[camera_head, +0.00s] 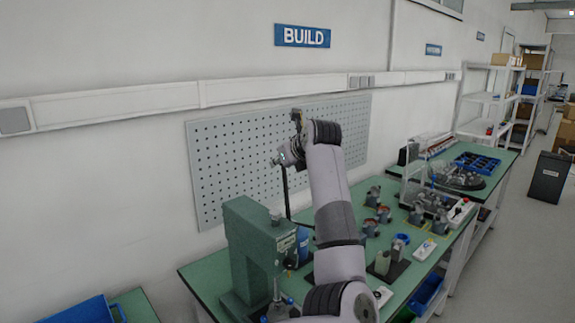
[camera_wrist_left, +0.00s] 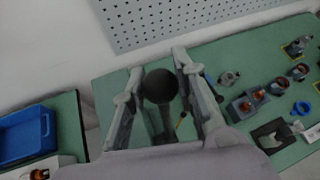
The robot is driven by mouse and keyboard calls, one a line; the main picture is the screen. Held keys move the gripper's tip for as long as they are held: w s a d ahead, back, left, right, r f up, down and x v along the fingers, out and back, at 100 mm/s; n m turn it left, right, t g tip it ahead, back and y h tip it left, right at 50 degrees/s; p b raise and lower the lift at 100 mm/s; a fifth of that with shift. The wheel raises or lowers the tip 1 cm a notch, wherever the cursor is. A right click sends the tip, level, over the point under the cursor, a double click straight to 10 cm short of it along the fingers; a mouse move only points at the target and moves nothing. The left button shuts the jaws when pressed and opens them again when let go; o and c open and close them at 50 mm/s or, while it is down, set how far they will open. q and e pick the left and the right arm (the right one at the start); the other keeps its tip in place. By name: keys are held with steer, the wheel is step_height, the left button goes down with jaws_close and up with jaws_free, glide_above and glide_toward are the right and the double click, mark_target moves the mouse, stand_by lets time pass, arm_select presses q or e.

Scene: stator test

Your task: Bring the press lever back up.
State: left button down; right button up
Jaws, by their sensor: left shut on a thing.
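The green press (camera_head: 247,245) stands at the near left end of the green workbench. Its dark lever (camera_head: 286,190) rises nearly upright beside the press head, up to my left gripper (camera_head: 284,158). In the left wrist view the lever's black ball knob (camera_wrist_left: 160,87) sits between the two fingers of my left gripper (camera_wrist_left: 158,72), which is shut on it. The knob is hidden by the gripper in the head view. My left arm covers part of the bench behind it. My right gripper is not in view.
A grey pegboard (camera_head: 240,150) hangs on the wall close behind the lever. Several motor parts (camera_head: 370,228) lie on the bench to the right. A blue bin (camera_wrist_left: 28,135) is at the left of the wrist view. The air above the bench is clear.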

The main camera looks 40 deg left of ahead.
arm_select(q)
steer(key=shift+a+r, duration=0.15)
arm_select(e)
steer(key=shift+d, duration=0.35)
arm_select(q)
steer(key=c, duration=1.8)
jaws_free()
steer(key=o, duration=0.5)
steer(key=shift+a+f, duration=0.1)
steer(key=shift+f, duration=0.1)
steer(key=shift+d+r, duration=0.15)
steer(key=shift+d, duration=0.15)
steer(key=v, duration=1.1)
steer(key=shift+s+d+r, duration=0.1)
steer(key=shift+s+d, duration=0.05)
steer(key=shift+d, duration=0.1)
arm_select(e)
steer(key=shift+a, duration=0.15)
arm_select(q)
steer(key=shift+a, duration=0.1)
